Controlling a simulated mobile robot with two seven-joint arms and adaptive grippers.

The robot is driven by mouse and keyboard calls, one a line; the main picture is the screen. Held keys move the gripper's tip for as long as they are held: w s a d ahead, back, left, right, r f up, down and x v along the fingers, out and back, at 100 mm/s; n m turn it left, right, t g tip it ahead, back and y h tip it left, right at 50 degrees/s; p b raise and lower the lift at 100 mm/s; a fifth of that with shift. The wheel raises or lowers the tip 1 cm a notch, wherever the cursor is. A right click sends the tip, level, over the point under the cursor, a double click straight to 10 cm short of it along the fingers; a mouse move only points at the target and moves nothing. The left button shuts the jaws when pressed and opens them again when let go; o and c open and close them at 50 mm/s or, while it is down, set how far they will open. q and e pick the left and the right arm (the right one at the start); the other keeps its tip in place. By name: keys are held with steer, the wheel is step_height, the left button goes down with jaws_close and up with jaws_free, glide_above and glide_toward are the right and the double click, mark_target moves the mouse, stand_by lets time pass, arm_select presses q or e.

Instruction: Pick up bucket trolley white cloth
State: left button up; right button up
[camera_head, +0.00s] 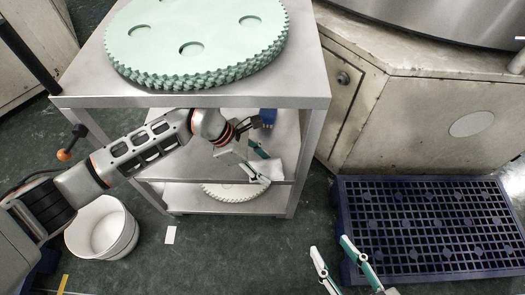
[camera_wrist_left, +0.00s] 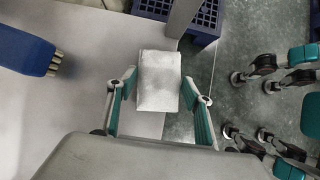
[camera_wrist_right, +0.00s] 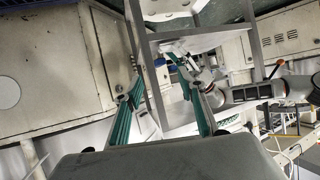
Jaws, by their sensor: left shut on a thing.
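The white cloth (camera_wrist_left: 158,80) is a small folded block between the fingers of my left gripper (camera_wrist_left: 159,82) in the left wrist view. In the head view the cloth (camera_head: 274,169) shows at the right side of the trolley's middle shelf, partly hidden by the gripper. My left gripper (camera_head: 266,167) reaches in under the trolley's top and is shut on the cloth. The metal trolley (camera_head: 190,101) has three levels. A white bucket (camera_head: 103,230) stands on the floor left of it. My right gripper (camera_head: 328,245) is open and empty, low in front of the trolley's right side.
Large green toothed discs (camera_head: 195,45) lie on the trolley top, and a white toothed disc (camera_head: 236,191) on the bottom shelf. A blue brush (camera_wrist_left: 25,50) lies on the middle shelf. A dark blue grated pallet (camera_head: 430,225) is on the floor at right, beside a beige machine (camera_head: 430,110).

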arm_select(q)
steer(key=s+p, duration=0.3)
steer(key=s, duration=0.8)
steer(key=shift+s, duration=0.35)
arm_select(e)
steer(key=shift+n+g+h, duration=0.4)
steer(key=shift+n+h, duration=0.1)
steer(key=d+f, duration=0.1)
steer(key=s+d, duration=0.1)
steer(key=d+f, duration=0.1)
steer(key=shift+s+f, duration=0.3)
steer(key=shift+f, duration=0.05)
arm_select(q)
steer(key=shift+o, duration=0.3)
arm_select(e)
steer(key=shift+a+r, duration=0.1)
